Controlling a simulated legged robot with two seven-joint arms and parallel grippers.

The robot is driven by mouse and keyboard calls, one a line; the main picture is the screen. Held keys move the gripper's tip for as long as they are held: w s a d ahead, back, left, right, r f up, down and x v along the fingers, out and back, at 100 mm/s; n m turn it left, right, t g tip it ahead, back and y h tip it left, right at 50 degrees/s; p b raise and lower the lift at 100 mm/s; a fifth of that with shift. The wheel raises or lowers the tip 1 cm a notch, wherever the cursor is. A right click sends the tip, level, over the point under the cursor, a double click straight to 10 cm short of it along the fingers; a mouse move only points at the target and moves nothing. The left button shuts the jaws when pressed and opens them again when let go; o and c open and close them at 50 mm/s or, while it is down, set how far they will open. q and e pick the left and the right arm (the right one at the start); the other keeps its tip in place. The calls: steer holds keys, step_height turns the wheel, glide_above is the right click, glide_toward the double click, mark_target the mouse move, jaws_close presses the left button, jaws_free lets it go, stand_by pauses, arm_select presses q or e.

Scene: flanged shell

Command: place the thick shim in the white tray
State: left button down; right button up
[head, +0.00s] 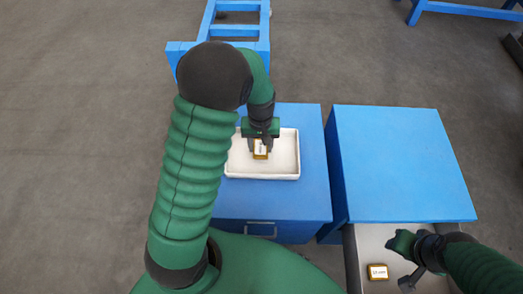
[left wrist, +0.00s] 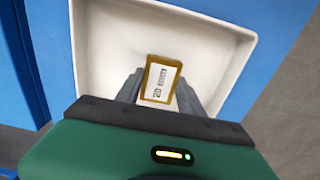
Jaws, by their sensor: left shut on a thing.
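My left gripper (head: 260,150) is shut on a brass-coloured block with a white label, the shim (head: 261,153). It is over the white tray (head: 287,170), inside the rim as seen from above. In the left wrist view, the shim (left wrist: 161,80) sits between the two grey fingers of the gripper (left wrist: 160,92), in front of the white tray (left wrist: 215,22). I cannot tell whether the shim touches the tray floor. The label print is too small to read surely. My right gripper (head: 409,280) is at the lower right; its jaws are unclear.
A second labelled brass block (head: 378,272) lies on a grey surface (head: 370,240) beside my right gripper. The tray stands on a blue cabinet (head: 270,205); another blue cabinet (head: 400,160) with a bare top is to its right, across a narrow gap.

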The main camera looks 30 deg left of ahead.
arm_select(q)
step_height(320, 180, down, 2)
steer(key=shift+d+f, duration=0.1)
steer(key=shift+d, duration=0.2)
steer(key=shift+s+d+r, duration=0.1)
steer(key=shift+d+r, duration=0.1)
steer(key=shift+d, duration=0.15)
steer(key=shift+f, duration=0.15)
steer(key=c, duration=1)
jaws_free()
steer(key=shift+c, duration=0.2)
steer(key=o, duration=0.3)
steer(key=shift+a+f, duration=0.1)
steer(key=shift+a, duration=0.25)
arm_select(e)
steer(key=shift+d+f, duration=0.3)
steer(key=shift+f, duration=0.15)
arm_select(q)
steer(key=shift+d, duration=0.15)
arm_select(e)
steer(key=shift+d, duration=0.1)
